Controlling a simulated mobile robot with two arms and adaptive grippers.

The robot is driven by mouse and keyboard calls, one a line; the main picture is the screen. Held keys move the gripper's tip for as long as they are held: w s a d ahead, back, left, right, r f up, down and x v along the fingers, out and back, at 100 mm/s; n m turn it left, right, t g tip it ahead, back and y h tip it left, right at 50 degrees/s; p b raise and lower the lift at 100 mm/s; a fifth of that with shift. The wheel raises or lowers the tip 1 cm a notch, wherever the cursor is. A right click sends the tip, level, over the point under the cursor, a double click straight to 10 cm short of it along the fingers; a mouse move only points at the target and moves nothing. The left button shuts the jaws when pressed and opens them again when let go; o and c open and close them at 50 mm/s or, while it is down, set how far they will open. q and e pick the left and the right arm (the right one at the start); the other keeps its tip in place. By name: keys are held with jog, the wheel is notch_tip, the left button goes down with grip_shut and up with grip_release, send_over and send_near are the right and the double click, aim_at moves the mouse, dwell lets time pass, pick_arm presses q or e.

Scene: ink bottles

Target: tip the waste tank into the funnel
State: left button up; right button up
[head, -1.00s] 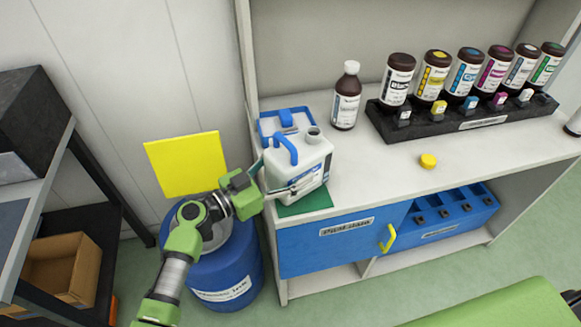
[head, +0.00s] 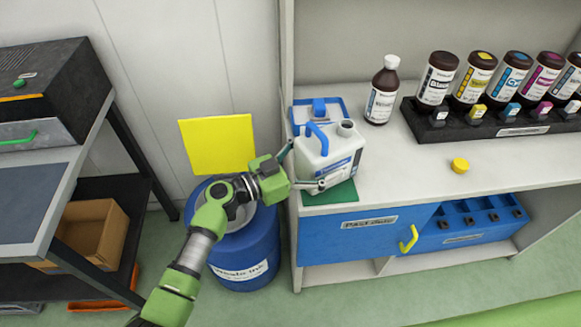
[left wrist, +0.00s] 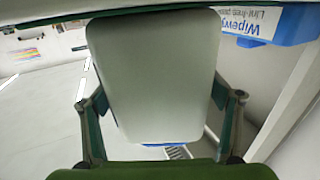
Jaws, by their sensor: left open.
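My left gripper (head: 300,170) is open, with one finger on either side of the tank. In the left wrist view the tank's pale wall (left wrist: 155,80) fills the space between the fingers; I cannot tell whether they touch it. A blue drum (head: 250,255) stands on the floor left of the counter. A grey, round funnel-like top (head: 212,222) on it is partly hidden by my arm. My right gripper is not in view.
A blue-rimmed box (head: 322,108) sits behind the tank. A brown bottle (head: 382,92) and a black rack (head: 490,125) of ink bottles stand to the right. A yellow cap (head: 460,165) lies on the counter. A yellow panel (head: 217,143) rises behind the drum.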

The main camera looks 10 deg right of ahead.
aim_at(303, 170)
pick_arm(q)
jog(key=a+b, duration=0.1)
jog(key=s+a+b, duration=0.1)
jog(key=s+a+f+b, duration=0.1)
jog(key=a, duration=0.1)
jog(key=shift+s+a+f, duration=0.1)
jog(key=shift+s, duration=0.1)
jog(key=b+v, duration=0.2)
jog(key=v, duration=0.7)
jog(key=shift+r, duration=0.25)
